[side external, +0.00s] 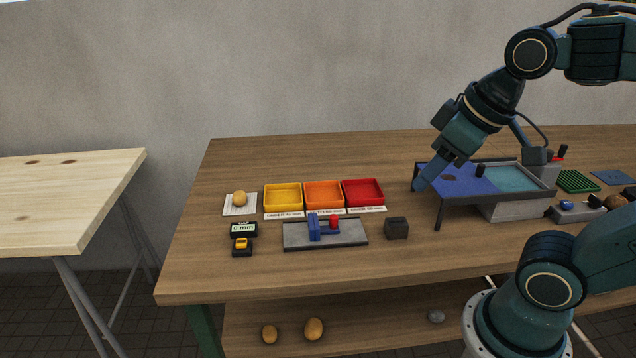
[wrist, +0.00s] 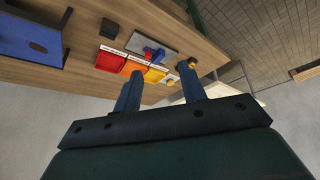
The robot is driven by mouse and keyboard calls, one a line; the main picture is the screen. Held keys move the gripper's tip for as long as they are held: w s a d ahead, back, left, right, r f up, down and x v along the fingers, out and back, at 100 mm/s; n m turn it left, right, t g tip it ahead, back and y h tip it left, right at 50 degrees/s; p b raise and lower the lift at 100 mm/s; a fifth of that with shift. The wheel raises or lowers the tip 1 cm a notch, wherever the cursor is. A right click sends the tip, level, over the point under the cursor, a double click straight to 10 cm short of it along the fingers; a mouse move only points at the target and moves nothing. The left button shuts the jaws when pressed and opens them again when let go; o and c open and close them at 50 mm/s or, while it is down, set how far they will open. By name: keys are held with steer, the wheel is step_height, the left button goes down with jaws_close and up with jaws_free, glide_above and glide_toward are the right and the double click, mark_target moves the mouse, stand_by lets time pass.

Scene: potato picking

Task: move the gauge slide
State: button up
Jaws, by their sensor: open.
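The gauge is a grey plate (side external: 345,236) on the table, in front of the trays. Blue jaws (side external: 314,228) stand on it, with a red knob (side external: 333,222) beside them on the slide. A small display (side external: 243,229) to its left reads 0 mm. My gripper (side external: 420,184) is open and empty, well to the right of the gauge, by the left edge of the blue-topped stand. In the wrist view, the gauge plate (wrist: 153,40) lies beyond my spread gripper fingers (wrist: 160,72), and nothing is between them.
Yellow (side external: 283,197), orange (side external: 323,195) and red (side external: 363,193) trays stand behind the gauge. A potato (side external: 240,198) lies on a white card at left. A dark block (side external: 397,228) sits right of the gauge. The blue-topped stand (side external: 470,181) is farther right. The table's front left is clear.

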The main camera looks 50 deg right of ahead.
steer(key=w+d+f+n+g, duration=0.2)
steer(key=w+d+n+g, duration=0.1)
steer(key=w, duration=0.9)
steer(key=n+g, duration=0.2)
glide_above(334, 216)
step_height(334, 216, down, 9)
steer(key=shift+r, duration=0.1)
steer(key=shift+f, duration=0.2)
step_height(334, 216, down, 13)
steer(key=shift+f, duration=0.2)
jaws_close()
